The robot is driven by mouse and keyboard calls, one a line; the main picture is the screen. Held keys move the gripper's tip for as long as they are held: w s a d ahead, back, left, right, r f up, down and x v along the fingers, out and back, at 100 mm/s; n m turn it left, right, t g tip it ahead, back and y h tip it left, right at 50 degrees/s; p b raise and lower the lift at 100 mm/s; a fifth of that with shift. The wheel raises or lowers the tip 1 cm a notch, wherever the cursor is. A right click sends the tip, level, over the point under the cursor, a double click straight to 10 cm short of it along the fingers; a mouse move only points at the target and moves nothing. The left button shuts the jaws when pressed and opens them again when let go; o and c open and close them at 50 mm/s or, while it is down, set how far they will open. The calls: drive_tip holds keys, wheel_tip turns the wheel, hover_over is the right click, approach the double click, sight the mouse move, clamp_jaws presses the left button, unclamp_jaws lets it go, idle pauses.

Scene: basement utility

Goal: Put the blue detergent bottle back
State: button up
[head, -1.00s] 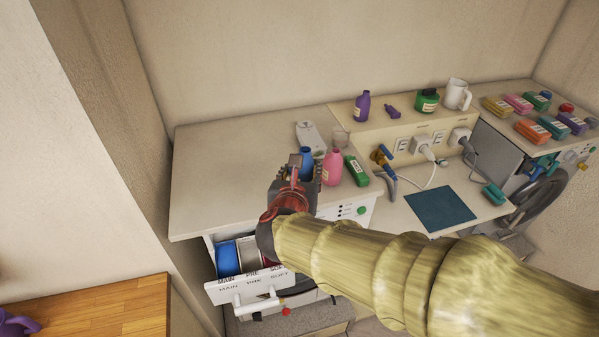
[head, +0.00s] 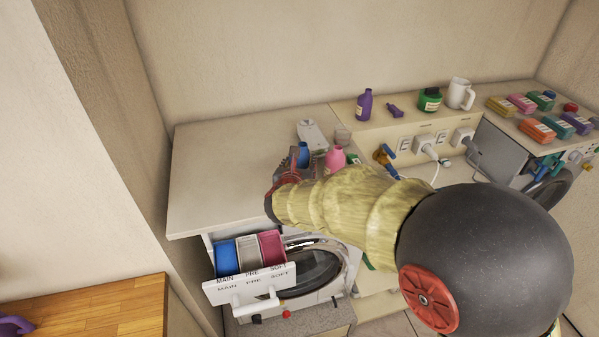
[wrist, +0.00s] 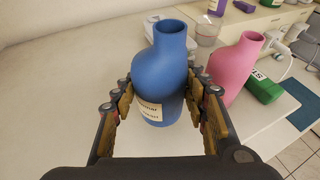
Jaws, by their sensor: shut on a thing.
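The blue detergent bottle (wrist: 163,75) stands upright between the fingers of my gripper (wrist: 160,110) in the wrist view, with a pale label low on its front. In the head view only the upper part of the blue bottle (head: 304,155) shows above my gripper (head: 291,165); my arm hides the rest. My gripper is shut on the bottle at the white worktop (head: 215,180). Whether the bottle's base touches the worktop cannot be told.
A clear cup (wrist: 208,32) is behind. The detergent drawer (head: 248,285) is open below. The worktop's left side is clear.

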drive_tip(key=shift+f, duration=1.35)
drive_tip(key=shift+f+b, duration=0.25)
drive_tip(key=shift+b, duration=0.2)
drive_tip(key=o, duration=1.3)
drive_tip(key=shift+o, duration=0.2)
drive_tip(key=shift+r, duration=0.15)
